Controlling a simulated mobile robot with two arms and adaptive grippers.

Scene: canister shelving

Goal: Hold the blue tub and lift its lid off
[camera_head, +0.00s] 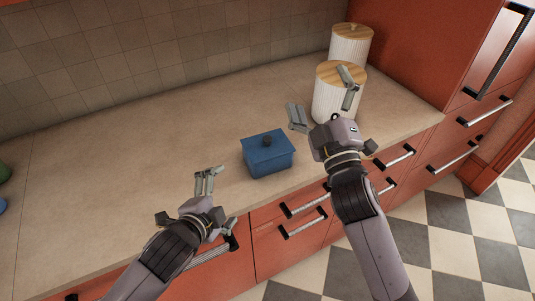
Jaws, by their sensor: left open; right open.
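The blue tub (270,163) stands upright on the countertop, near its front edge. Its blue lid (268,143) sits on top, with a dark knob (267,141) in the middle. My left gripper (209,177) is open and empty, to the left of the tub and apart from it. My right gripper (322,97) is open and empty, to the right of the tub and higher in the picture, with its fingers spread wide. One of its fingers overlaps a white canister in the view; I cannot tell whether they touch.
Two white ribbed canisters with wooden lids, a nearer one (328,100) and a farther one (349,48), stand at the back right. A green item (4,172) and a blue item (2,205) show at the left edge. The countertop (120,165) left of the tub is clear.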

